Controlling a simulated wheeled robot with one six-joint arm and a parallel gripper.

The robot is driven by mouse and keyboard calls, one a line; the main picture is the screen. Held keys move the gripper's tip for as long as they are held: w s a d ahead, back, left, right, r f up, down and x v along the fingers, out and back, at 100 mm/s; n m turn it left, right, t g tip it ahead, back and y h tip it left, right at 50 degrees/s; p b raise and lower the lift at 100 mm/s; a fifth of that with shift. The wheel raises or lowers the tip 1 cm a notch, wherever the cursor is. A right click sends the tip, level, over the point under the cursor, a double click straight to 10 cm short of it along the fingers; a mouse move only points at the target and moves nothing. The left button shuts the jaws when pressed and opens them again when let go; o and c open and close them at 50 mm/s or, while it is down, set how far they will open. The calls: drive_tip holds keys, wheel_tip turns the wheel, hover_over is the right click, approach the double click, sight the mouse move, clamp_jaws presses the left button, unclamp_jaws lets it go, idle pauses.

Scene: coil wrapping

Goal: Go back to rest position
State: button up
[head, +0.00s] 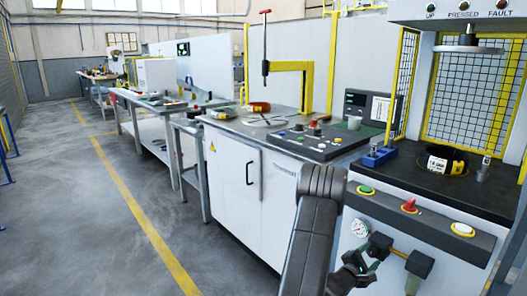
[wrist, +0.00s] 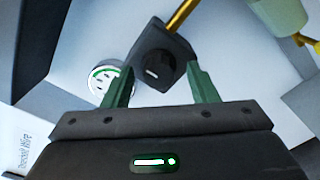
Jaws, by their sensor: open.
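My gripper (wrist: 162,72) is open, with its two green fingers apart and nothing held between them. In the wrist view, a black knob (wrist: 160,65) with a yellow pipe shows beyond and between the fingers. I cannot tell how far it is from the fingertips. In the head view, my arm reaches down in front of the press cabinet, and my gripper is low near the cabinet front, partly hidden and dark. The black knob (head: 380,246) is just right of it there.
A round gauge (head: 360,227) is on the cabinet front, below a panel with a green button (head: 365,190) and a red knob (head: 409,206). A black coil (head: 444,160) lies under the press. A control panel (head: 312,140) sits on the neighbouring bench. The floor at left is clear.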

drive_tip(key=m+b, duration=0.1)
drive_tip(key=m, duration=0.4)
drive_tip(key=m+b, duration=0.1)
drive_tip(key=m, duration=0.3)
drive_tip(key=shift+f+m+b, duration=0.1)
drive_tip(key=shift+m+b, duration=0.25)
drive_tip(key=shift+m, duration=0.05)
drive_tip(key=m+b, duration=0.1)
drive_tip(key=m, duration=0.4)
drive_tip(key=shift+a+m, duration=0.1)
drive_tip(key=shift+m, duration=0.2)
drive_tip(key=m, duration=0.4)
